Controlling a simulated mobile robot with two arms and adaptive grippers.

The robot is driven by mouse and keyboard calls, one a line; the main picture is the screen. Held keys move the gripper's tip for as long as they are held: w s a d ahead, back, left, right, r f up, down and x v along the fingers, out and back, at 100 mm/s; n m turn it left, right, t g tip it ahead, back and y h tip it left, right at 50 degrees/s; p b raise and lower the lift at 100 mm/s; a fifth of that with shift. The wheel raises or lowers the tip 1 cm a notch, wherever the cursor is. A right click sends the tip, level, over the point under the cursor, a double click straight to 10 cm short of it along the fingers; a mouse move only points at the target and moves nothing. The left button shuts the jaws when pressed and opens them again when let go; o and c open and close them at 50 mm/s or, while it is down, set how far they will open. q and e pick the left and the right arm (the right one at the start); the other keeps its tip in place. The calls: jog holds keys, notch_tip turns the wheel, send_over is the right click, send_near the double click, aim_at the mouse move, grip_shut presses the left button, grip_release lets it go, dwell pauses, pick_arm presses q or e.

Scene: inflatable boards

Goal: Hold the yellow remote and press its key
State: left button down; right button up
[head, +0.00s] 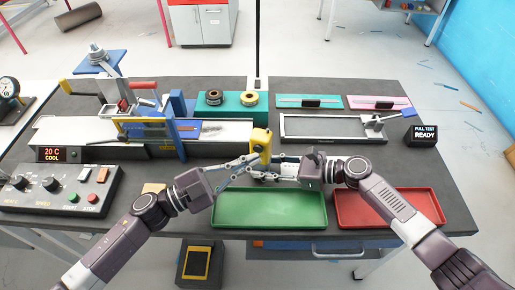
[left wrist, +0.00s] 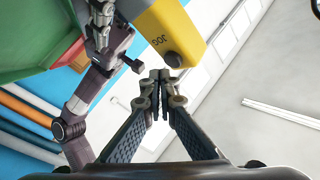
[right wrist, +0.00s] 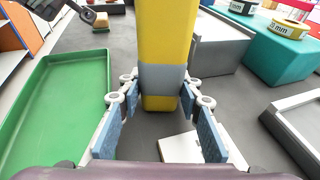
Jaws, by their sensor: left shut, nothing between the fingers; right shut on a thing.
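The yellow remote (head: 261,141) is held upright above the table, just behind the green tray. My right gripper (right wrist: 162,90) is shut on its grey band, one finger on each side; in the right wrist view the remote (right wrist: 166,35) stands between the fingers.
The green tray (head: 268,226) and red tray (head: 345,222) lie at the front of the dark table. A control box (head: 62,189) is at left, the sealing machine (head: 205,146) behind, and a grey clamp frame (head: 318,137) with a "PULL TEST READY" display (head: 425,136) at right.

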pick_arm(q)
jog(key=shift+w, duration=0.1)
dwell(0.4)
jog(key=shift+w+d, duration=0.15)
jog(key=shift+w, duration=0.15)
